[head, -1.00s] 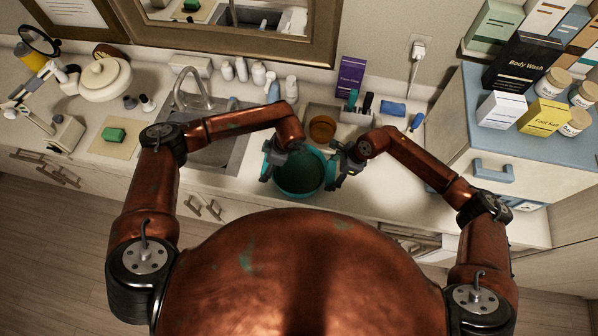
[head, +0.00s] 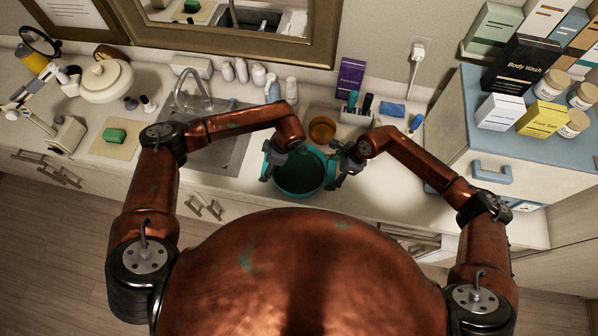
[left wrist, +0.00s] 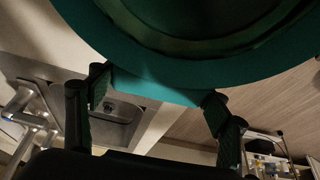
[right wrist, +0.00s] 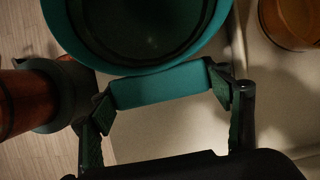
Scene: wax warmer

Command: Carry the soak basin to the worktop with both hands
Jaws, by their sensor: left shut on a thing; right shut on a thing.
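The soak basin (head: 299,186) is a round teal tub, held between my two grippers at the worktop's front edge, right of the sink. My left gripper (head: 268,172) is shut on the basin's left handle, which shows between its fingers in the left wrist view (left wrist: 155,88). My right gripper (head: 337,166) is shut on the right handle, which shows between its fingers in the right wrist view (right wrist: 160,86). The worktop (head: 385,180) is pale and runs along the wall. Whether the basin's underside touches it, I cannot tell.
The sink (head: 215,150) with its faucet (head: 190,88) lies left of the basin. An amber bowl (head: 322,129) and a white holder (head: 356,116) with bottles stand behind it. A blue-topped cabinet (head: 530,165) stands at the right. Worktop right of the basin is clear.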

